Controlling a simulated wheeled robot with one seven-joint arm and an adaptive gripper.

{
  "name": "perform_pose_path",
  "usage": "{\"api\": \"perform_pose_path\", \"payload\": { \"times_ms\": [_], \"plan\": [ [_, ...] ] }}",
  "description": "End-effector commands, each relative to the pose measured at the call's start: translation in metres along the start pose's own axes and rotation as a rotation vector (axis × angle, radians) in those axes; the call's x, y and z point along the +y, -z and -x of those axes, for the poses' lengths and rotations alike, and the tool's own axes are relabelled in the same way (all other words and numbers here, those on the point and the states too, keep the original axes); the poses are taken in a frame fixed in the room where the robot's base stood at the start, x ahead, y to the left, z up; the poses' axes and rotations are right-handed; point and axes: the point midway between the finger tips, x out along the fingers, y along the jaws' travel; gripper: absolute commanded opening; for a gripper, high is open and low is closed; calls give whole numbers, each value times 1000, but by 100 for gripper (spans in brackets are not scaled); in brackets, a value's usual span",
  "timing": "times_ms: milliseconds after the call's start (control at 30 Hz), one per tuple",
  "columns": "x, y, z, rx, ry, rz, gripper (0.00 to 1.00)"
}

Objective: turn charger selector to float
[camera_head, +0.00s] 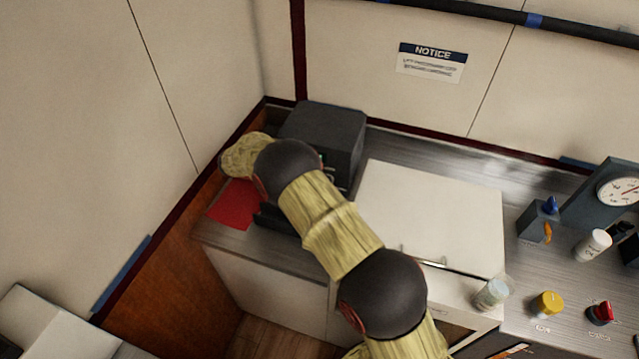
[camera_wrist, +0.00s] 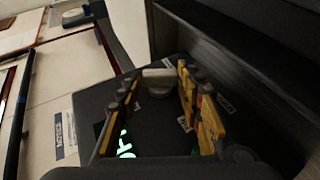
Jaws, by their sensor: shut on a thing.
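The charger is a dark grey box (camera_head: 327,132) at the back left corner of the counter in the head view. Its dark face (camera_wrist: 150,135) fills the middle of the wrist view, with a glowing green display (camera_wrist: 125,143). A pale grey selector knob (camera_wrist: 158,90) stands on that face. My gripper (camera_wrist: 160,77), with yellow and dark fingers, is shut on the knob, one finger on each side. Small pale labels lie on the face near the right finger, too blurred to read. In the head view my arm hides the knob and most of my gripper.
A red mat (camera_head: 234,205) lies at the counter's left end, by the wall. A raised white panel (camera_head: 430,215) is right of the charger. A clear cup (camera_head: 492,291), a yellow knob (camera_head: 547,304), a red knob (camera_head: 600,312) and a gauge (camera_head: 619,191) are further right.

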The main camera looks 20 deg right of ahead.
Motion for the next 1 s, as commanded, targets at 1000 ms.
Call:
{"api": "perform_pose_path", "payload": {
  "times_ms": [1000],
  "plan": [
    [-6, 1, 0, 3, -199, 84, 38]
  ]
}}
